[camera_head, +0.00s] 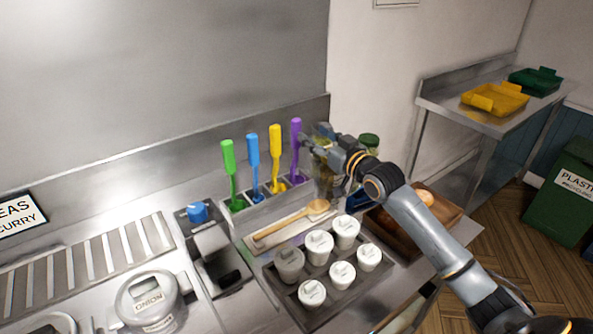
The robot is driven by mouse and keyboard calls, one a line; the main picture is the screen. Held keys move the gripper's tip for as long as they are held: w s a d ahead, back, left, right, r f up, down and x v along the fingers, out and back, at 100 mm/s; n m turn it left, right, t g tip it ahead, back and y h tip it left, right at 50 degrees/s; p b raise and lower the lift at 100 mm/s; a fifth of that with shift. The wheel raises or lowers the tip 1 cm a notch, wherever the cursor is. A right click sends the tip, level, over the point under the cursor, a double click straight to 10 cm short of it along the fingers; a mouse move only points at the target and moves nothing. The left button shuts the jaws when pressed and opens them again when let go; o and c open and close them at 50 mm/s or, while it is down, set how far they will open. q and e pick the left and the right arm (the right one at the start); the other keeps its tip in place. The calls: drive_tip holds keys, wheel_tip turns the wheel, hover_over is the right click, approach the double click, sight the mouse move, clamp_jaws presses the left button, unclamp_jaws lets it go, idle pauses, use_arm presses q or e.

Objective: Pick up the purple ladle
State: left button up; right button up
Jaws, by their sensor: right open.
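The purple ladle (295,140) stands upright with its handle up, at the right end of a row of ladles in a metal holder (262,207). To its left stand a yellow ladle (275,150), a blue ladle (253,158) and a green ladle (229,168). My right gripper (308,139) is open, just to the right of the purple handle and turned toward it. Its fingers are small here, and I cannot tell whether they touch the handle. My left gripper is not in view.
A wooden spoon (283,222) lies in front of the holder. Several white lidded cups (319,246) stand in a dark tray nearer me. Jars, one with a green lid (369,141), stand behind my right arm. A steel back wall (190,150) rises behind the ladles.

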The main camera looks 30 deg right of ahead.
sight(298, 125)
drive_tip(key=w, duration=0.3)
drive_tip(key=shift+w+a+f, duration=0.1)
drive_tip(key=shift+a, duration=0.1)
drive_tip(key=shift+w+a+r+p, duration=0.1)
drive_tip(key=shift+w+r+p, duration=0.15)
drive_tip(key=shift+w+p, duration=0.25)
drive_tip(key=w, duration=0.1)
drive_tip(key=w+p, duration=0.1)
drive_tip(key=w, duration=0.1)
drive_tip(key=shift+w+a, duration=0.1)
drive_tip(key=shift+a, duration=0.3)
drive_tip(key=shift+w+f, duration=0.15)
drive_tip(key=shift+w, duration=0.3)
drive_tip(key=shift+s, duration=0.1)
drive_tip(key=shift+c, duration=0.8)
clamp_jaws()
